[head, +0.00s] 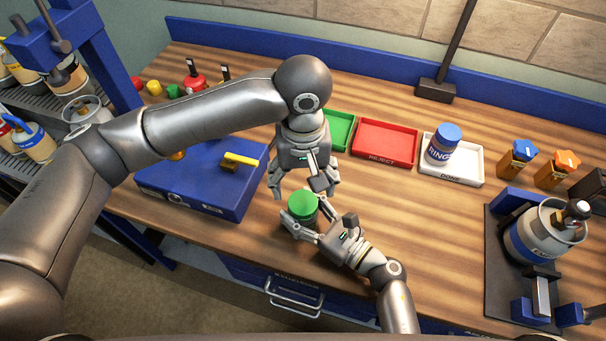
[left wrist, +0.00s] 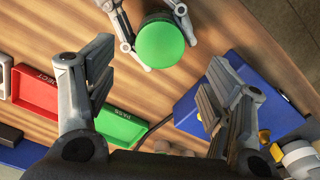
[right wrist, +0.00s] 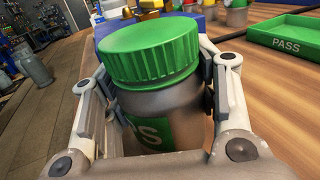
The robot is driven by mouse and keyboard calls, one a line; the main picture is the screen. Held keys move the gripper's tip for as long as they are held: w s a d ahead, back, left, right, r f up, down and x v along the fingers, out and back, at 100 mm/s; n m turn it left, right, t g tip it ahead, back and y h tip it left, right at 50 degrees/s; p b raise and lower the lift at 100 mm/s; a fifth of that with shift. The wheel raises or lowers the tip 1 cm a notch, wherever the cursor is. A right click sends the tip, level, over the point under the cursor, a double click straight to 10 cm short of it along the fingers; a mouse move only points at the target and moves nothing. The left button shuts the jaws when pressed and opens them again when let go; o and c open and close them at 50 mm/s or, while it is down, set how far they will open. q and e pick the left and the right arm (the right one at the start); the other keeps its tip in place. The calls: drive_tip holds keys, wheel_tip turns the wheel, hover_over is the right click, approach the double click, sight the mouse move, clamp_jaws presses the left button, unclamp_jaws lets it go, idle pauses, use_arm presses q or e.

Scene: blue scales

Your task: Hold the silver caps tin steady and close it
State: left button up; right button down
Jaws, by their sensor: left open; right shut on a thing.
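The silver caps tin (right wrist: 160,118) fills the middle of the right wrist view, with part of a green label showing. Its ribbed green lid (right wrist: 150,48) sits on top; I cannot tell how tightly. In the head view the lid (head: 302,205) hides most of the tin. My right gripper (head: 307,216) is shut on the tin's sides, holding it near the table's front edge. My left gripper (head: 304,186) is open and empty, above and slightly behind the lid. In the left wrist view the lid (left wrist: 160,44) shows beyond the open fingers, apart from them.
A blue box (head: 195,180) with a yellow-handled part stands to the left. Behind are a green PASS tray (head: 338,130), a red REJECT tray (head: 385,143) and a white DONE tray (head: 465,168) holding a rings tin (head: 442,147).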

sight(303, 202)
use_arm(q)
wheel_tip(303, 202, down, 7)
drive_tip(key=shift+r, duration=0.15)
drive_tip(key=shift+c, duration=0.2)
drive_tip(key=c, duration=1)
drive_tip(key=m, duration=0.6)
drive_tip(key=shift+c, duration=0.2)
drive_tip(key=m, duration=1.5)
drive_tip(key=shift+m, duration=0.4)
drive_tip(key=o, duration=1.2)
